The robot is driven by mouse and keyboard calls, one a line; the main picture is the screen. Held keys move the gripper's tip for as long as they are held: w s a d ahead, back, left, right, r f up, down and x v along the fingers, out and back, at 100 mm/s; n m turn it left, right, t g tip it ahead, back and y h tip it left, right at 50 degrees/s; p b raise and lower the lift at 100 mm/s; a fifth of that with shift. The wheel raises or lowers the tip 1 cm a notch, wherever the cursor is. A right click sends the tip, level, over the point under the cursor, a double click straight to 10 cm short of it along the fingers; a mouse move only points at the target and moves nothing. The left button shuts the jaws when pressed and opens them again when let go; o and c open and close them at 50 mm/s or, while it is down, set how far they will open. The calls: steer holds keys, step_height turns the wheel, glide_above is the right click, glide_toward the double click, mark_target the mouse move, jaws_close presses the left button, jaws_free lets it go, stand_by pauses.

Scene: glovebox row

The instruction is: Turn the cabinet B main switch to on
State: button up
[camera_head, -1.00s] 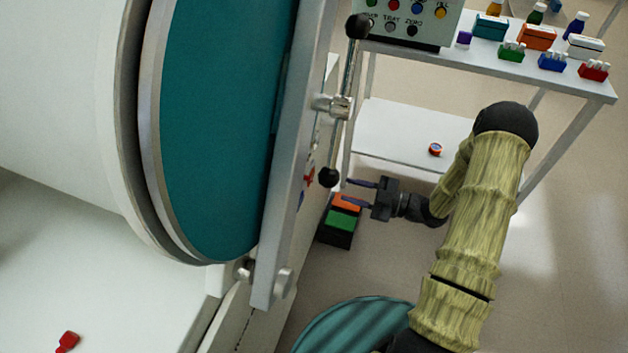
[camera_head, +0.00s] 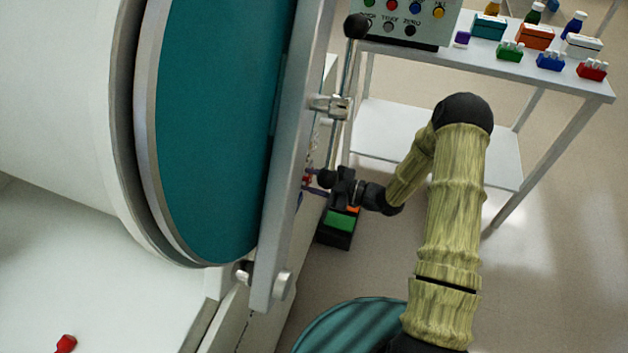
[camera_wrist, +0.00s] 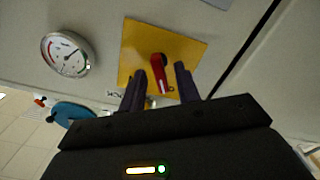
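In the wrist view, a red switch handle (camera_wrist: 158,68) stands on a yellow square plate (camera_wrist: 190,48) on a pale panel. My gripper (camera_wrist: 160,80) is open, with its two dark fingers on either side of the red handle's lower part. I cannot tell whether either finger touches it. In the head view my gripper (camera_head: 318,187) reaches behind the frame of the round teal door, and its fingertips are partly hidden. The label below the plate is too small to read.
A round gauge (camera_wrist: 68,54) sits left of the yellow plate. A bin with green and orange blocks (camera_head: 338,228) stands below. A shelf cart (camera_head: 460,60) is at the right.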

jaws_close()
steer(key=shift+m, duration=0.3)
steer(key=m+p, duration=0.2)
steer(key=m, duration=0.3)
steer(key=shift+d+p, duration=0.1)
steer(key=shift+p, duration=0.2)
steer(key=m+p, duration=0.1)
steer(key=m, duration=0.5)
steer(key=shift+w+f+p, duration=0.1)
steer(key=shift+w+p, duration=0.05)
steer(key=shift+p, duration=0.25)
steer(key=shift+m, duration=0.3)
steer(key=shift+o, duration=0.4)
jaws_free()
